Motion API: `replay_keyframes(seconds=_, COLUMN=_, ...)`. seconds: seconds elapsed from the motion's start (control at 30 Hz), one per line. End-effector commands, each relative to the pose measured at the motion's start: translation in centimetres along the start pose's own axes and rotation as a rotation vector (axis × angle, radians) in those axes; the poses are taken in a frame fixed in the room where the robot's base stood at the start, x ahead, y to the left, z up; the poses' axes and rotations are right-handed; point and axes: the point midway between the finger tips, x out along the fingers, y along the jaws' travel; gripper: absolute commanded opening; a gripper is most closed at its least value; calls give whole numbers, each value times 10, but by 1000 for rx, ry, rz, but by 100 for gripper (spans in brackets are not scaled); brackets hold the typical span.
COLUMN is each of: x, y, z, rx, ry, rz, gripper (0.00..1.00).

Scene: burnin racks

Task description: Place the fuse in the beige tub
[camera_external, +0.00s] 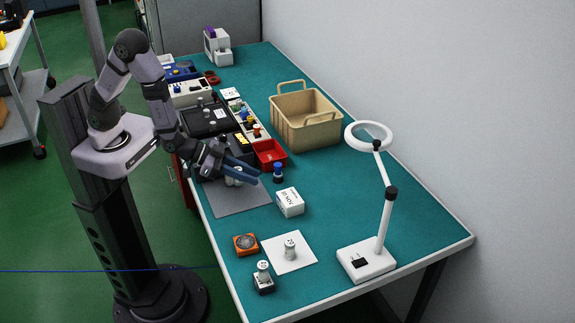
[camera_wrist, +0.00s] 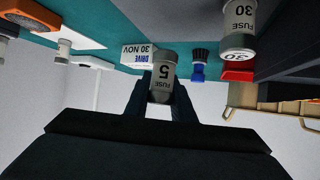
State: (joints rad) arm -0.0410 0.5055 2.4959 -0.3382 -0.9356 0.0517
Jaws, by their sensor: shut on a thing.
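My gripper (camera_external: 256,179) is low over the near-left part of the table, around the grey mat. In the wrist view, its dark fingers (camera_wrist: 162,100) are shut on a grey-and-white fuse marked 5 (camera_wrist: 162,78). A white piece shows by the fingers in the outside view (camera_external: 233,181); I cannot tell which fuse it is. The beige tub (camera_external: 306,122) stands further back with its handle up, apart from my gripper; its edge shows at right in the wrist view (camera_wrist: 250,117). Another fuse marked 30 (camera_wrist: 240,32) is close by, at upper right in the wrist view.
A white box (camera_external: 290,202) is to the right.

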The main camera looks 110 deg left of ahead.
Motion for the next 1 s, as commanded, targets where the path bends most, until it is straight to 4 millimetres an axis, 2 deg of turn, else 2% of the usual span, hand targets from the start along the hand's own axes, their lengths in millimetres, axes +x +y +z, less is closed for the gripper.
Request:
replay_keyframes(seconds=0.03, x=-11, y=22, z=16, rx=33, ry=-6, rz=54, gripper=0)
replay_keyframes(seconds=0.07, x=-17, y=34, z=22, rx=46, ry=-5, rz=80, gripper=0)
replay_keyframes(seconds=0.2, x=-34, y=83, z=28, rx=100, ry=3, rz=184, gripper=0)
replay_keyframes(seconds=0.3, x=-44, y=109, z=32, rx=130, ry=4, rz=239, gripper=0)
replay_keyframes(seconds=0.4, x=-52, y=127, z=35, rx=152, ry=3, rz=277, gripper=0)
replay_keyframes(seconds=0.63, x=-58, y=141, z=39, rx=170, ry=3, rz=308, gripper=0)
replay_keyframes(seconds=0.87, x=-57, y=138, z=38, rx=167, ry=2, rz=301, gripper=0)
replay_keyframes(seconds=1.0, x=-54, y=132, z=24, rx=155, ry=7, rz=282, gripper=0)
